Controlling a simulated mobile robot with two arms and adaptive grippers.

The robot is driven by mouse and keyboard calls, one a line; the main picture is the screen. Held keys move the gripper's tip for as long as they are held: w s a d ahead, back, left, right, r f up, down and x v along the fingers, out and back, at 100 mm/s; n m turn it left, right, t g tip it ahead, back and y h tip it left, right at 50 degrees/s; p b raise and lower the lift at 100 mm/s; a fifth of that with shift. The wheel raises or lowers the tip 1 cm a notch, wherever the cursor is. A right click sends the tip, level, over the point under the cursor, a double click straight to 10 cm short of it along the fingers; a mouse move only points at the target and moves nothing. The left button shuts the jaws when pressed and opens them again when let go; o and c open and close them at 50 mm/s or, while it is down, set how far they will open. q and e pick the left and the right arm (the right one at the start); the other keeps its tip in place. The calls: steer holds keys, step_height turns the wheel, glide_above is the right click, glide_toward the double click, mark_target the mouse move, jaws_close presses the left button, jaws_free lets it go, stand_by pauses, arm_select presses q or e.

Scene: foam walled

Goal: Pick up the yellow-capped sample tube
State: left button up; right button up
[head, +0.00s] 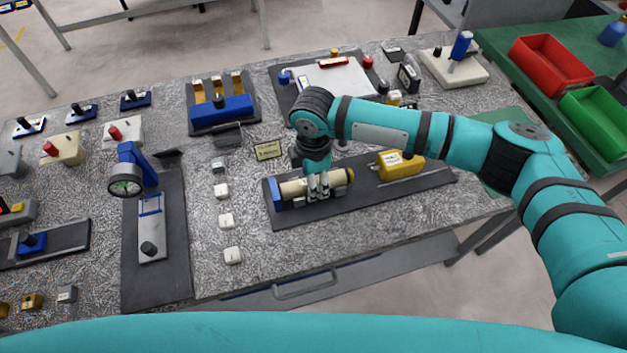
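A cream sample tube (294,188) lies on its side on a dark tray (352,208) near the front of the workbench. Its yellow end (350,175) points right, and a blue block (277,193) is at its left end. My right gripper (319,187) points down over the tube's middle. Its light fingers are in front of the tube, at or very near its surface. The far side of the grip is hidden, so I cannot tell whether it is shut on the tube. My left gripper is not in view.
A yellow block-like part (400,165) is on the same tray, to the right. A small label (268,149) stands behind the tray. Several white blocks stand in a row to the left, near a gauge (125,181). Red (551,66) and green (597,120) bins are at the far right.

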jaws_close()
steer(key=shift+r, duration=0.1)
steer(key=shift+r, duration=0.15)
